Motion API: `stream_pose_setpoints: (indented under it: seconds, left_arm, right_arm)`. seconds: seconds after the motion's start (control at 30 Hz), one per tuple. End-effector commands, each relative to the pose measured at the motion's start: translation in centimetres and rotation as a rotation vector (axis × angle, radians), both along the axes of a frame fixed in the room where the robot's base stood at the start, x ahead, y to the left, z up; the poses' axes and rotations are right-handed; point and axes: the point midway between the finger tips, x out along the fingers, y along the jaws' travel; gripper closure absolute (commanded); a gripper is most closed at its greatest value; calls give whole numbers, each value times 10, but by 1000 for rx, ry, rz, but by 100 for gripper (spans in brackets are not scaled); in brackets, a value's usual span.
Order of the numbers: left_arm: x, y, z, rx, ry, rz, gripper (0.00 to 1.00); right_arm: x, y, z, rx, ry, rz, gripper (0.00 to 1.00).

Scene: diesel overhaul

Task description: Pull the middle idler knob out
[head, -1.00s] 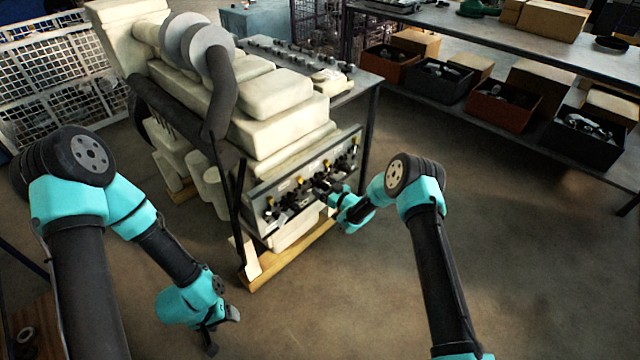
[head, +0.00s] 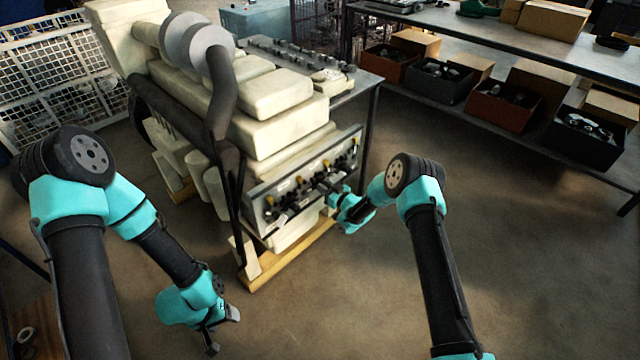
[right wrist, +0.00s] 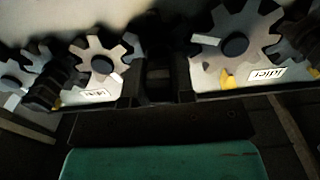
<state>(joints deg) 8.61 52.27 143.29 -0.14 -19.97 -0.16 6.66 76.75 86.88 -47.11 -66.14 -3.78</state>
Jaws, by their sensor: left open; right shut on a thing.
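The gear panel (head: 262,222) stands on the front of the pale engine, with a row of dark gears, knobs and small yellow parts. My right gripper (head: 327,187) is at the middle of this row. In the right wrist view my right gripper (right wrist: 157,88) is shut on a dark knob (right wrist: 157,72), which I take for the middle idler knob; the fingers and shadow hide most of it. A pale gear (right wrist: 100,62) lies left of the fingers and another gear (right wrist: 235,42) right, above an "idler" label (right wrist: 266,73). My left gripper (head: 220,330) is open and empty, low over the floor.
The engine (head: 270,115) rests on a wooden pallet (head: 290,262). A metal table (head: 362,88) stands behind it. Shelving with bins (head: 500,108) stands at the right. White mesh cages (head: 50,85) stand at the left. The floor right of my right arm is clear.

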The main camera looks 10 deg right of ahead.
Motion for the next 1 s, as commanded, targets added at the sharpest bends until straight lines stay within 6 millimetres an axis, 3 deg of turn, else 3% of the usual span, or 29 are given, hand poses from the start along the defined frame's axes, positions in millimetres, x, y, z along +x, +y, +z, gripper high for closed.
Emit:
stream_pose_setpoints:
  seconds: [0.97, 1.0]
  left_arm:
    - [0, 0, 0, 0, 0, 0, 34]
    - [0, 0, 0, 0, 0, 0, 34]
  right_arm:
    - [-18, -15, -1, 0, 1, -1, 100]
    - [-18, -14, 0, 0, 1, 0, 73]
